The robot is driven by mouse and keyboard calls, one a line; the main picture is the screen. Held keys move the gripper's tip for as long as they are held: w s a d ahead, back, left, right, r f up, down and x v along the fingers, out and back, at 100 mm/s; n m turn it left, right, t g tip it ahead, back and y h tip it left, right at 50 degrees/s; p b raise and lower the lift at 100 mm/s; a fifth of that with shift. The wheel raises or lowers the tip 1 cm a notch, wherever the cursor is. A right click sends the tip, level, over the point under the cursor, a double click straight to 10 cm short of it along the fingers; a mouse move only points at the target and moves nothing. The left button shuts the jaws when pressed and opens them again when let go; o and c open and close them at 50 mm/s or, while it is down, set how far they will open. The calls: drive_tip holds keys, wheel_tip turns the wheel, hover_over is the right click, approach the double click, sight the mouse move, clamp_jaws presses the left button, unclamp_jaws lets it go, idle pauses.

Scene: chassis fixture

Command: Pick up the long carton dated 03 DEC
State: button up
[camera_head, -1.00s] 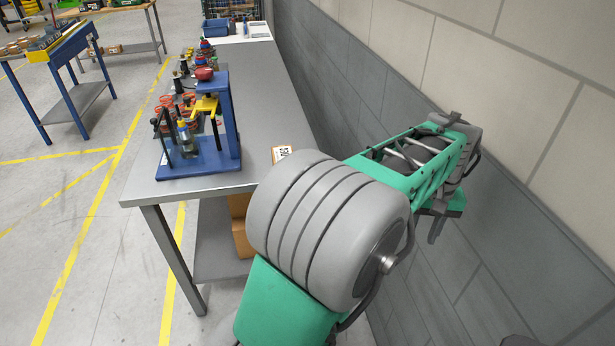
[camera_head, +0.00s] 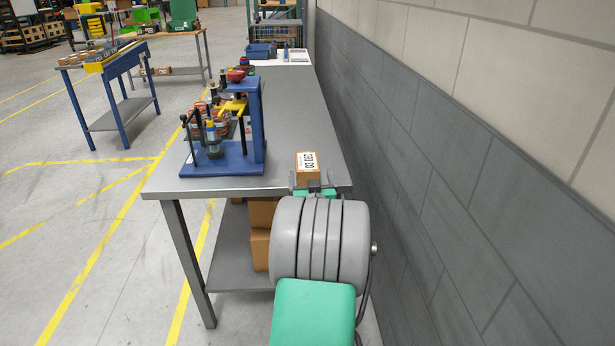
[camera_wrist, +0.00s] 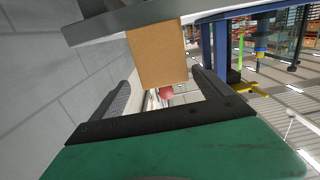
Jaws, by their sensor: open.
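A brown carton (camera_head: 306,177) with a white label reading 03 DEC stands near the right front corner of the grey table. In the head view my gripper (camera_head: 315,187) is just in front of it at the table edge, partly hidden by my arm. In the wrist view the carton's plain brown face (camera_wrist: 157,52) shows ahead, roughly between the two dark fingers. My gripper (camera_wrist: 163,84) is open and empty, with gaps beside the carton. The carton's full length is hard to judge.
A blue fixture (camera_head: 255,125) with a yellow clamp stands left of the carton on the table (camera_head: 290,100). A grey wall (camera_head: 400,150) runs close along the right. Brown boxes (camera_head: 260,250) sit on the lower shelf. The tabletop behind the carton is clear.

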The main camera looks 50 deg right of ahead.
sight(307, 161)
drive_tip(key=shift+h, duration=0.3)
drive_tip(key=x, duration=0.2)
drive_tip(key=p+x, duration=0.1)
drive_tip(key=x, duration=0.5)
drive_tip(key=shift+w+a+r, duration=0.2)
drive_tip(key=shift+w+r, duration=0.1)
drive_tip(key=shift+r, duration=0.05)
drive_tip(key=shift+c, duration=0.3)
clamp_jaws()
drive_tip(key=shift+r, duration=0.1)
